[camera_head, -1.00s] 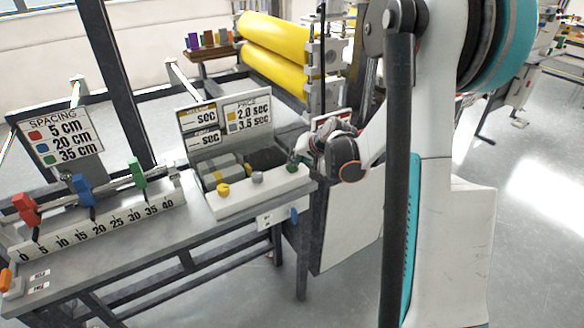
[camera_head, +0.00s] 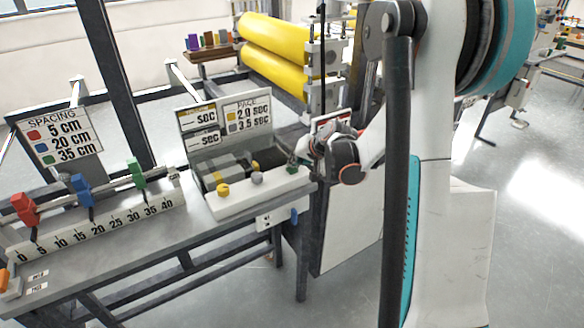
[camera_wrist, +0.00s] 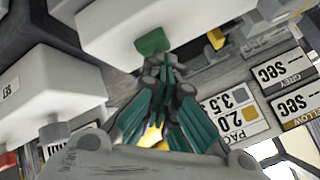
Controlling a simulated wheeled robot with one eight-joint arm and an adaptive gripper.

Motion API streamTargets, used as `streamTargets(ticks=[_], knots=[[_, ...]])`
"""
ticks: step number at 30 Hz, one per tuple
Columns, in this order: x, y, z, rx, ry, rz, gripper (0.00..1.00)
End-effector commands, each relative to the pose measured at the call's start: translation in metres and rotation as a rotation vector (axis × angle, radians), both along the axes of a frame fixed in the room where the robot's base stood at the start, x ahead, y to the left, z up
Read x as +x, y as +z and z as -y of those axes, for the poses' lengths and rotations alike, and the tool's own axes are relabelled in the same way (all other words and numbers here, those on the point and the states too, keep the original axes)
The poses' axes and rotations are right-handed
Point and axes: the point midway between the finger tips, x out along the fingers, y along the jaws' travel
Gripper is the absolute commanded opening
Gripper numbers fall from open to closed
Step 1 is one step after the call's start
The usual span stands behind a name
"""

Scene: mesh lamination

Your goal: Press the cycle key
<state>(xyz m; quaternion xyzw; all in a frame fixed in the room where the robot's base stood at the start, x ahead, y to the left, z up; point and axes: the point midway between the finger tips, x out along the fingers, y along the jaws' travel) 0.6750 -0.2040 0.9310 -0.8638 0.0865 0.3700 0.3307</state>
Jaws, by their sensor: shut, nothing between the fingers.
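A green key (camera_head: 291,169) stands at the right end of the white key panel (camera_head: 262,195), beside a grey key (camera_head: 257,178) and a yellow key (camera_head: 222,190). I take the green one for the cycle key, but no label on it is readable. My gripper (camera_head: 300,163) is at the panel's right end, close to the green key. In the wrist view its teal fingers are shut and empty, with the tips (camera_wrist: 165,64) just below the green key (camera_wrist: 153,42) in the picture. I cannot tell whether they touch it.
A pace sign (camera_head: 247,114) stands behind the panel. To the left are a spacing sign (camera_head: 60,138) and a numbered ruler (camera_head: 100,228) with red, blue and green sliders. Yellow rollers (camera_head: 275,55) stand behind. Open floor lies in front of the bench.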

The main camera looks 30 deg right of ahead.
Motion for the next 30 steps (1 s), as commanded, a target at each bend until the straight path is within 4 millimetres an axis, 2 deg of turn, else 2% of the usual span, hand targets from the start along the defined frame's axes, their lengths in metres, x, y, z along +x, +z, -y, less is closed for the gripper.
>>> streamTargets(ticks=[13, 25, 30], knots=[[0.0, 0.018, -0.001, 0.0, 0.001, -0.001, 0.0], [0.0, 0.02, 0.0, 0.0, 0.0, 0.0, 0.0], [0.0, 0.03, 0.0, 0.0, 0.0, 0.0, 0.0]])
